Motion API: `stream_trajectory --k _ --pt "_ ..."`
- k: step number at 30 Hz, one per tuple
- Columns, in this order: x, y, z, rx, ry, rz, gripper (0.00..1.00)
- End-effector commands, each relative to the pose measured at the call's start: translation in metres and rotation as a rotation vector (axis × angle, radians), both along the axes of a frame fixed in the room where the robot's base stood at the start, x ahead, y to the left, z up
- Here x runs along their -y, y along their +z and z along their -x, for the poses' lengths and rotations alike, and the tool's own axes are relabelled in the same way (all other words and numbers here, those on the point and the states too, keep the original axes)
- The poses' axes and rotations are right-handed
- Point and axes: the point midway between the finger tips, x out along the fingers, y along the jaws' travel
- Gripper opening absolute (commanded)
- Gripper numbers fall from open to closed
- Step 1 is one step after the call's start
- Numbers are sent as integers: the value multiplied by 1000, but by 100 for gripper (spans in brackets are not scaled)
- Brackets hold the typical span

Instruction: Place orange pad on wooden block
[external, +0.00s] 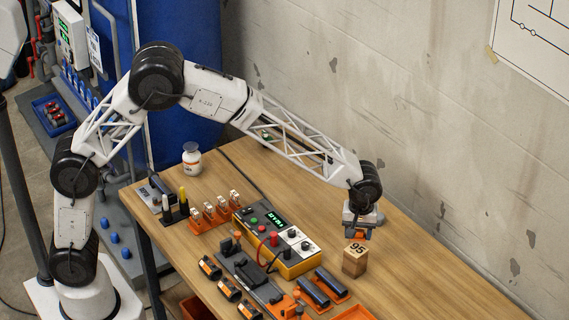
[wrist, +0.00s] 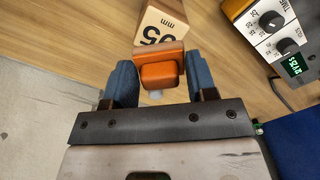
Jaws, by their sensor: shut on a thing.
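My gripper (wrist: 158,85) is shut on the orange pad (wrist: 160,75), which sits between its two blue fingers in the wrist view. In the external view the gripper (external: 357,232) hangs just above and behind the wooden block, and only a bit of orange shows between its fingers. The wooden block (external: 355,262) is a small cube marked 95 standing on the table. In the wrist view the block (wrist: 164,22) shows just beyond the pad, which overlaps its near edge in the picture. I cannot tell whether the pad touches the block.
The yellow-and-grey meter box (external: 285,245) with knobs and a green display stands left of the block. Black cylinders in orange holders (external: 322,285) lie in front of it. The table (external: 430,270) is clear to the right, up to the concrete wall.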

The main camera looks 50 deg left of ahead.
Motion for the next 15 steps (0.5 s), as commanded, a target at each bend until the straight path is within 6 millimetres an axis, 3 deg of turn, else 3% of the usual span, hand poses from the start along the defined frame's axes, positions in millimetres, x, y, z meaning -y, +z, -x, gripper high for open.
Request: stream_trajectory --k 8,15 --pt "0 -2 0 0 0 0 30" --pt "0 -24 0 -1 0 -1 30"
